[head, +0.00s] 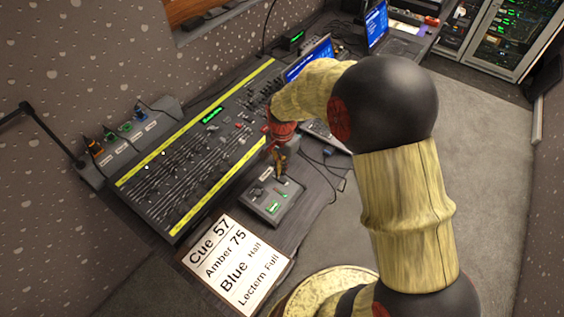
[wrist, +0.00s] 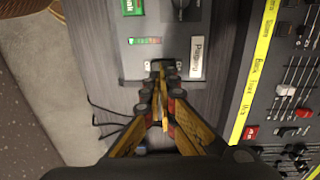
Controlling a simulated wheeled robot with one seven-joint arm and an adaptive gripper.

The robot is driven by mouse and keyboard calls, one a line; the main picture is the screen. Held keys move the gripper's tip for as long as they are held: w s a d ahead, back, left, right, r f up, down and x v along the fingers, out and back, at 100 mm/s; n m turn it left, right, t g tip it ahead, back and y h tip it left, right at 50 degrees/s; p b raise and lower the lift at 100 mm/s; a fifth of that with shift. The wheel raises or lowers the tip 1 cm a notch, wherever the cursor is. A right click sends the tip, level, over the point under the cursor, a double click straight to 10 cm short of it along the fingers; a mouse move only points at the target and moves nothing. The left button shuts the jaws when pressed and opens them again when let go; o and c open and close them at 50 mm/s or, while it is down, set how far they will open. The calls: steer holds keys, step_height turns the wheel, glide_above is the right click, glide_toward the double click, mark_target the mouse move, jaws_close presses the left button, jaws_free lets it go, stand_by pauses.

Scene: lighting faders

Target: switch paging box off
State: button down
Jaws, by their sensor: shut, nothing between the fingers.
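The paging box is a small grey box (head: 258,203) beside the lighting desk in the head view. In the wrist view its grey face (wrist: 152,22) carries a white "Paging" label (wrist: 197,57), a small strip of green and red lights (wrist: 145,41), a green button (wrist: 132,7) and a dark knob. My gripper (wrist: 162,88) is shut and empty, its fingertips at the box's edge beside the label, over a small dark fitting (wrist: 162,66). The fingertips partly hide this fitting, so its position and any contact cannot be told. My gripper also shows over the box in the head view (head: 281,163).
The long fader desk (head: 196,160) with yellow strips lies left of the box in the head view. A cue card (head: 235,262) lies in front, and laptops (head: 376,22) stand at the back. Loose cables (head: 335,180) run right of the box.

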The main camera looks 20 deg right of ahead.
mark_target(282, 180)
steer(key=shift+f+b, duration=0.5)
steer(key=shift+f, duration=1.25)
